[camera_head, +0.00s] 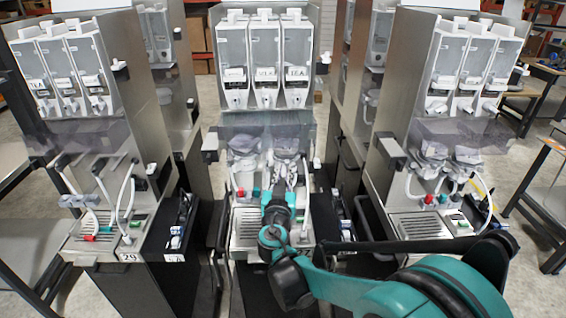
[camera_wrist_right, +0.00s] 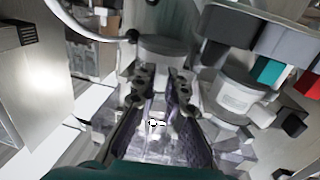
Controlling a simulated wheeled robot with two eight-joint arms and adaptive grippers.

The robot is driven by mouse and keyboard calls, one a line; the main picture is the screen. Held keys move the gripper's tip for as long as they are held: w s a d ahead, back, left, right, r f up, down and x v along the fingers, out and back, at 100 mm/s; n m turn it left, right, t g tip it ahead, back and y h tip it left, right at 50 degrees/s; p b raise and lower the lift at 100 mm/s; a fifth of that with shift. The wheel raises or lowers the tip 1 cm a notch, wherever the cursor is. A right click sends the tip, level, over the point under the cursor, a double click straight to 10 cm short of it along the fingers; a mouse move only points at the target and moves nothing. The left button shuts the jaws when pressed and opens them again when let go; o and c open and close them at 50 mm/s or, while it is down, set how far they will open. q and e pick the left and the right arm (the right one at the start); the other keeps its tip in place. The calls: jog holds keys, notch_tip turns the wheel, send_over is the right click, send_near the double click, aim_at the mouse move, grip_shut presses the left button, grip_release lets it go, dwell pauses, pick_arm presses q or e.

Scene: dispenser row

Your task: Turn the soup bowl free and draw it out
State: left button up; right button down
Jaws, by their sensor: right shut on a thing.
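The soup bowl appears to be the right-hand one of two pale, translucent bowls under the canisters of the middle dispenser; this bowl (camera_head: 285,146) sits behind a clear smoky guard. My right gripper (camera_head: 290,180) reaches up to it from below and in front. In the right wrist view, the fingers of this gripper (camera_wrist_right: 158,92) stand on both sides of a pale part of the bowl (camera_wrist_right: 158,122), shut on it. The fingers and the arm hide much of its lower part. My left gripper is in neither view.
The other bowl (camera_head: 243,146) of the middle dispenser is close on the left. White hoses (camera_head: 305,200) hang beside my gripper, above a slatted drip tray (camera_head: 246,225). Similar dispensers stand left (camera_head: 100,150) and right (camera_head: 400,130). A white canister row (camera_head: 264,60) is above.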

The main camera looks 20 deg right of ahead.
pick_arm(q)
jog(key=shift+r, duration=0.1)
pick_arm(e)
jog(key=shift+d+r+n+t+y, duration=0.1)
jog(key=shift+d+n+t+y, duration=0.2)
jog(key=shift+d+n+y, duration=0.35)
jog(key=shift+w+a, duration=0.1)
jog(key=shift+a, duration=0.15)
jog(key=shift+d, duration=0.1)
jog(key=shift+d+n+y, duration=0.15)
jog(key=shift+n+y, duration=0.1)
jog(key=shift+y, duration=0.5)
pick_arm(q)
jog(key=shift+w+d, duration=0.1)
pick_arm(e)
jog(key=shift+s, duration=0.25)
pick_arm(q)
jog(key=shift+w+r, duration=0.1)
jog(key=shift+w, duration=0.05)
pick_arm(e)
jog(key=shift+s+a+f, duration=0.2)
jog(key=shift+s+a, duration=0.2)
jog(key=shift+s, duration=0.2)
jog(key=shift+s+a+f, duration=0.15)
jog(key=shift+s+a, duration=0.25)
jog(key=shift+s, duration=0.2)
